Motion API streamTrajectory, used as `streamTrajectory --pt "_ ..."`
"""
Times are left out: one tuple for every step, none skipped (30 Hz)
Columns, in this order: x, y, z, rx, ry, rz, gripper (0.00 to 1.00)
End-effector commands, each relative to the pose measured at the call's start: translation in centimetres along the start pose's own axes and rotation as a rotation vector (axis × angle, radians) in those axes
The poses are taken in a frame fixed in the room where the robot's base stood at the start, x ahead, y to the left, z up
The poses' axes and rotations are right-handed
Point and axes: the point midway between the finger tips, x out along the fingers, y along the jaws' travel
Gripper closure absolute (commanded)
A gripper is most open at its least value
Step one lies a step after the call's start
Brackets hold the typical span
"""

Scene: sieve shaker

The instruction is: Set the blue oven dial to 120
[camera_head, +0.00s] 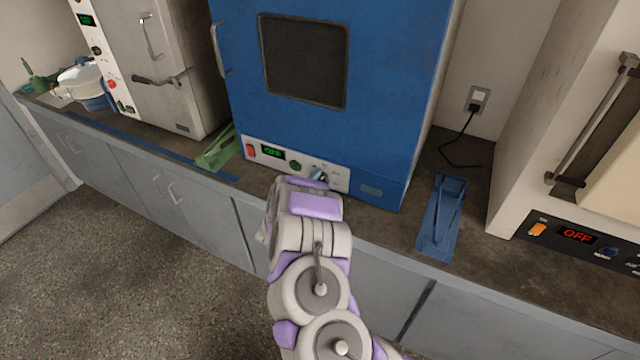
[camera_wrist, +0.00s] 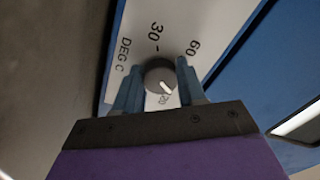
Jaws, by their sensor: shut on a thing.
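The blue oven (camera_head: 385,110) stands on the counter, with a white control panel (camera_head: 270,158) along its bottom front. Its green display (camera_head: 273,152) reads OFF. In the wrist view the grey round dial (camera_wrist: 158,73) sits between the two blue fingers of my gripper (camera_wrist: 159,80), which is shut on its sides. The dial's white pointer mark points to the lower right in that view, close to a partly hidden label that seems to end in 20. The labels 30, 60 and DEG C also show. In the head view my gripper (camera_head: 320,177) covers most of the dial.
A green tray-like item (camera_head: 218,150) lies left of the oven, and a blue one (camera_head: 441,215) lies to its right. A grey oven (camera_head: 165,70) stands at the left. Another appliance (camera_head: 575,235) with a red OFF display stands at the right. A cord hangs from a wall outlet (camera_head: 477,99).

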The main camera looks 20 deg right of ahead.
Motion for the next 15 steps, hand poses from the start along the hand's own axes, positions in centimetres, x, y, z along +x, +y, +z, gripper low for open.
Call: streamTrajectory --pt "-0.23 0.21 0.17 0.041 -0.004 0.005 0.91" --pt "-0.23 0.19 0.18 0.069 -0.004 0.005 0.91" --pt "-0.22 0.27 0.13 0.106 -0.003 0.007 0.91" --pt "-0.20 0.29 0.10 0.134 -0.003 0.008 0.91" --pt "-0.19 0.27 0.11 0.162 -0.003 0.007 0.91" --pt "-0.19 0.28 0.11 0.198 -0.003 0.008 0.91" --pt "-0.20 0.33 0.10 0.224 -0.003 0.009 0.91" --pt "-0.20 0.36 0.09 0.249 -0.003 0.010 0.91" --pt "-0.18 0.36 0.09 0.282 -0.003 0.010 0.91" --pt "-0.17 0.38 0.08 0.307 -0.003 0.010 0.91" --pt "-0.16 0.41 0.07 0.330 -0.002 0.011 0.91" --pt "-0.15 0.45 0.06 0.359 -0.001 0.012 0.91" --pt "-0.15 0.47 0.06 0.380 -0.001 0.012 0.91" --pt "-0.15 0.49 0.06 0.400 -0.001 0.012 0.91" --pt "-0.13 0.52 0.06 0.424 -0.001 0.013 0.91"
